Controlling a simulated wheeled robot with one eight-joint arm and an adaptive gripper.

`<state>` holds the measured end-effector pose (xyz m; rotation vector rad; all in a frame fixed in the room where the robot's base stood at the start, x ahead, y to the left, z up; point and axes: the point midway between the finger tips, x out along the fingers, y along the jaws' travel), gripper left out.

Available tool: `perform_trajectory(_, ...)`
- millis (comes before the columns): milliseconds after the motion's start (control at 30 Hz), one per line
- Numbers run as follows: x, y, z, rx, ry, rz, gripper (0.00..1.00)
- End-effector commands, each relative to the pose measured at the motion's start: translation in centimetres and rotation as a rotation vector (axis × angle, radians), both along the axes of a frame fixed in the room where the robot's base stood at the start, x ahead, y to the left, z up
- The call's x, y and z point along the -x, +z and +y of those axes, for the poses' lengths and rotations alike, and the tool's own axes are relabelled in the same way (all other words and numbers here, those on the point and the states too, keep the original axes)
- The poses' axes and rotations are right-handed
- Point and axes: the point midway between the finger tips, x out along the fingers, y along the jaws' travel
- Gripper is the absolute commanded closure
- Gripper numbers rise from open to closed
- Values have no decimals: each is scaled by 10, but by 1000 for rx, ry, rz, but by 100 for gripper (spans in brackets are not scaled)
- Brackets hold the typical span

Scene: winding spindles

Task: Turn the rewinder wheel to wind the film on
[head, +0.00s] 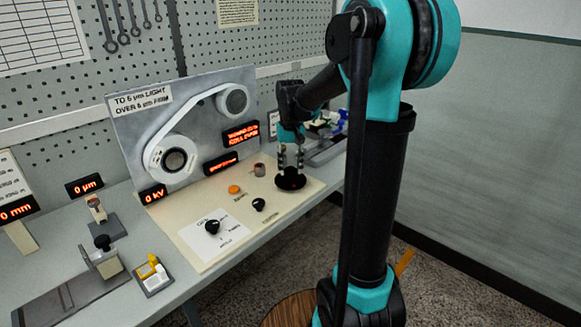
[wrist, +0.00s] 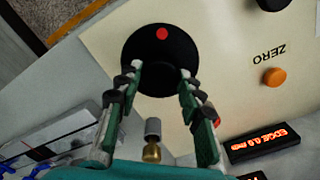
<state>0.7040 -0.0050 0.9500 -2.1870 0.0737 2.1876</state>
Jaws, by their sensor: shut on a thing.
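The rewinder wheel (head: 291,181) is a black disc lying flat on the cream control plate, near its far right end. In the wrist view the wheel (wrist: 144,46) shows a red dot near its edge, at the top. My gripper (head: 290,165) reaches down over the wheel. In the wrist view its two fingers (wrist: 162,76) stand either side of the wheel's dark centre and are shut on it; the gripped part is dark and hard to make out. The white film (head: 190,115) runs between a lower spool (head: 173,157) and an upper spool (head: 233,100) on the grey panel.
An orange ZERO button (wrist: 274,77) and a black knob (head: 258,204) sit beside the wheel on the plate. Another knob (head: 212,226) is nearer. Lit displays (head: 220,163) stand along the panel. A small metal-and-brass post (wrist: 152,140) shows below the fingers.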

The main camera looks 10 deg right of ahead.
Motion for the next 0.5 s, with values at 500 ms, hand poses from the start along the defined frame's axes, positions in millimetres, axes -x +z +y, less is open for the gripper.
perform_trajectory(500, 0, 0, 0, 0, -481, -1, 92)
